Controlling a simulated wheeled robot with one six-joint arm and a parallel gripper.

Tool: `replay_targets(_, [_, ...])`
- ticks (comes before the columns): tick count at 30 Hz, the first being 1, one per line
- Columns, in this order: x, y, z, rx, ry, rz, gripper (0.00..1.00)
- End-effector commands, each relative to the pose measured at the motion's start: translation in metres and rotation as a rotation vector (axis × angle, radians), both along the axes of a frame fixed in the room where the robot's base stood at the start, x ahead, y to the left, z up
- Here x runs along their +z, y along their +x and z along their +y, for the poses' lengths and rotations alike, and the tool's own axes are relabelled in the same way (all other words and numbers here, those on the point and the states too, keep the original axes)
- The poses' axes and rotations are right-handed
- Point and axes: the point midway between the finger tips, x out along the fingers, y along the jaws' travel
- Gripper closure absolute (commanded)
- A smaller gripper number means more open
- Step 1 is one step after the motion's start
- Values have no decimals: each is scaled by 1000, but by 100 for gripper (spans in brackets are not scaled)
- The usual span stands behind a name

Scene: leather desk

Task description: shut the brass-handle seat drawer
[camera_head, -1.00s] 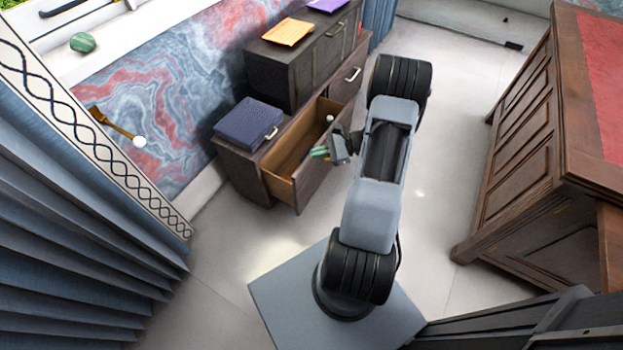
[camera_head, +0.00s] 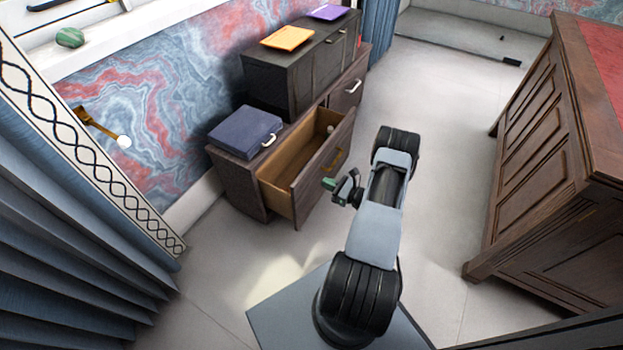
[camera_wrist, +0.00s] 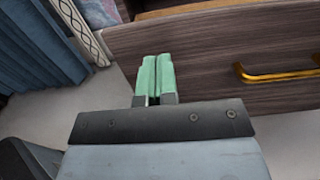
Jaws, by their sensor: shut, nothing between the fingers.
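The brass-handle seat drawer (camera_head: 307,192) stands pulled open from the low dark wood cabinet. Its brass handle (camera_head: 333,158) is on the front panel, and a small pale cylinder-like item shows inside near the far end. In the wrist view the drawer front (camera_wrist: 210,50) fills the upper part, with the brass handle (camera_wrist: 278,76) at right. My gripper (camera_head: 329,184) is outside the drawer, by its front panel and toward the near end from the handle. Its green fingertips (camera_wrist: 153,78) are shut together and empty. I cannot tell whether they touch the panel.
A blue case (camera_head: 243,131) and a dark box unit (camera_head: 290,72) with orange and purple folders stand on the cabinet. A second drawer with a pale handle (camera_head: 352,86) looks closed. A large wooden desk (camera_head: 535,150) stands right. Pleated blue curtain hangs left. Floor between is clear.

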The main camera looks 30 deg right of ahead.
Motion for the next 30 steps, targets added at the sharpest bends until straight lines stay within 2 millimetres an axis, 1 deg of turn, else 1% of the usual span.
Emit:
replay_targets(1, [-2,9,6,5,-2,-1,100])
replay_targets(6, [-2,32,18,4,-2,0,100])
replay_targets(12, [-1,50,27,2,-2,0,100])
replay_targets(18, [0,58,31,1,-1,0,100])
replay_targets(30, [0,59,31,-1,-1,0,100])
